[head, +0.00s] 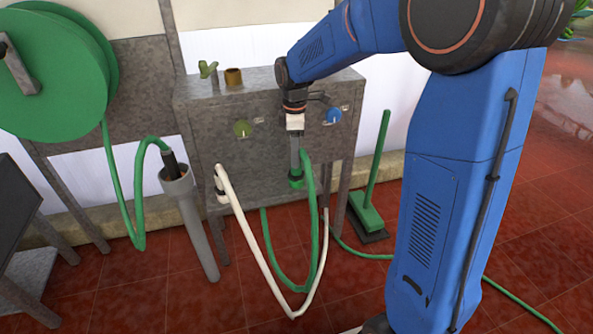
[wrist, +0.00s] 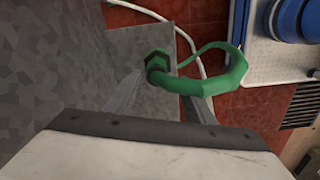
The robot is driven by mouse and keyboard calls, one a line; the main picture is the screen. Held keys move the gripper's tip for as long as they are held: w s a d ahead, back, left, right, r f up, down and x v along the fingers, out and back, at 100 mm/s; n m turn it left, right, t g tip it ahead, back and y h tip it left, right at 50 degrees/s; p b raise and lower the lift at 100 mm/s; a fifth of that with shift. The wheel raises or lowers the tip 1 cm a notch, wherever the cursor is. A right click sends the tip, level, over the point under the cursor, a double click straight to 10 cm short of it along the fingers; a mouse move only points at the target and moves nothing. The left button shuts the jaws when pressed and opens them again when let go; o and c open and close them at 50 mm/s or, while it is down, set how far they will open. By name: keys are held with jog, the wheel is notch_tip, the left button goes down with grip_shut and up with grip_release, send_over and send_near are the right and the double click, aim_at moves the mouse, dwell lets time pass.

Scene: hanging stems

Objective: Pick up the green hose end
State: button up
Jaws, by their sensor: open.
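A green hose end (head: 296,181) with a dark collar sits at the front of the grey metal cabinet, its hose hanging in a loop below. In the wrist view the green hose end (wrist: 158,64) shows its collar near the grey panel, and the hose bends away to the right. My gripper (head: 295,160) is open and points down just above this hose end. In the wrist view my gripper (wrist: 165,92) has one finger on either side of the hose near the collar. I cannot tell whether the fingers touch it.
A white hose (head: 252,240) hangs in a loop at the left of the green one. The cabinet (head: 215,150) bears a green and a blue round knob. A green hose reel (head: 50,75) feeds a black-tipped hose into a grey tube (head: 195,225). A green broom (head: 370,205) stands right.

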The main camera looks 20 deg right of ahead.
aim_at(296, 170)
jog(key=shift+w+d+f, duration=0.15)
jog(key=shift+f, duration=1.25)
jog(key=shift+w+d+f, duration=0.1)
jog(key=shift+d+f, duration=0.05)
jog(key=shift+f, duration=1.25)
jog(key=c, duration=1.1)
